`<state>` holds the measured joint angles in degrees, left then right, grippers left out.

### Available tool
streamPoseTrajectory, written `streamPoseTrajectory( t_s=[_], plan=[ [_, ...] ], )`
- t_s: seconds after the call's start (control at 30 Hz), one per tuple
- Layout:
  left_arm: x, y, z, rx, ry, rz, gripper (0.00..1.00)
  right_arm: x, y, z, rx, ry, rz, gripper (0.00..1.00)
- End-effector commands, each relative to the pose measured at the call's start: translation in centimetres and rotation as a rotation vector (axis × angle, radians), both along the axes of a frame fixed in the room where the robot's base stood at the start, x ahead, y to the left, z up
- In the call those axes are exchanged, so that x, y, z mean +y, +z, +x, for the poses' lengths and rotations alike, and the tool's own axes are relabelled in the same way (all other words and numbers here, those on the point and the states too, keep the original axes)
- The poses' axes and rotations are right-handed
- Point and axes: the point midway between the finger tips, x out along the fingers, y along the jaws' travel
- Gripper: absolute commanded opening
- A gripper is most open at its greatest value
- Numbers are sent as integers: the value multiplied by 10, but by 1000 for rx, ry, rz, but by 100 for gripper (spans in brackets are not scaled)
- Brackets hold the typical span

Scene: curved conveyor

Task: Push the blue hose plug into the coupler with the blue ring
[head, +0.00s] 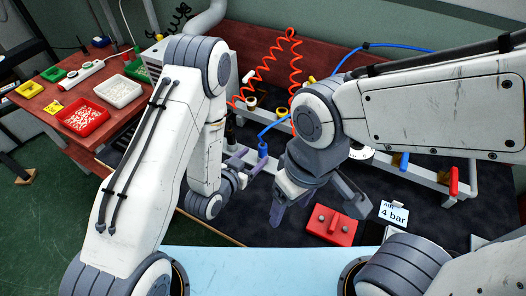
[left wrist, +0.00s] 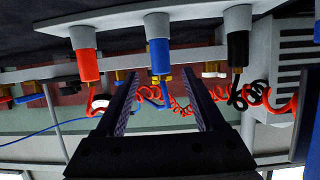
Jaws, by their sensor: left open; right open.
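The blue hose plug (head: 262,148) stands upright in the head view, with a blue hose rising from it. My left gripper (head: 247,162) is open right by it, with fingers toward the plug. In the left wrist view the blue plug (left wrist: 160,58) sits in a grey holder, between a red plug (left wrist: 90,66) and a black plug (left wrist: 237,50). It lines up with the gap between my open left fingers; I cannot tell whether they touch it. My right gripper (head: 316,205) is open and empty above the dark mat. I cannot make out a coupler with a blue ring.
A red block (head: 331,226) lies under my right gripper, beside a "4 bar" card (head: 394,212). Blue (head: 401,160) and red (head: 453,181) handles hang on the rail at right. A coiled red hose (head: 294,75) hangs behind. Trays fill the red table at left.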

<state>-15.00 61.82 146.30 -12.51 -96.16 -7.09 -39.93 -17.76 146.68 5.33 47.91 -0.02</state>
Motion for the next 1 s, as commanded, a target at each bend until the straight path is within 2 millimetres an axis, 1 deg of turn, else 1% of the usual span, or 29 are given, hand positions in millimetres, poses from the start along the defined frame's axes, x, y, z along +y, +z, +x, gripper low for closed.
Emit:
streamPoseTrajectory(
  t_s=[0.03,0.1,0.17,0.23,0.5,0.57,0.6,0.7,0.87,1.0],
  plan=[
    [4,-4,-2,-15,10,-15,71,0,-1,0,0,0,0,70],
    [7,-3,-3,-39,18,-32,71,0,-2,0,0,0,0,70],
    [8,-3,-3,-52,22,-41,71,0,-4,0,0,0,0,70],
    [7,-5,-1,-60,23,-45,71,0,-10,0,0,0,0,70],
    [-3,-14,17,-63,20,-47,71,0,-51,0,0,0,0,70],
    [-5,-14,21,-61,22,-47,71,0,-56,0,0,0,0,70],
    [-8,-11,27,-61,20,-46,71,0,-47,0,1,0,-1,70],
    [-14,-15,36,-59,21,-46,71,0,-45,0,0,0,0,70],
    [-18,-18,44,-58,22,-46,71,0,-43,0,0,0,0,70],
    [-30,-25,58,-59,20,-45,71,0,-37,0,0,0,0,70]
  ],
)
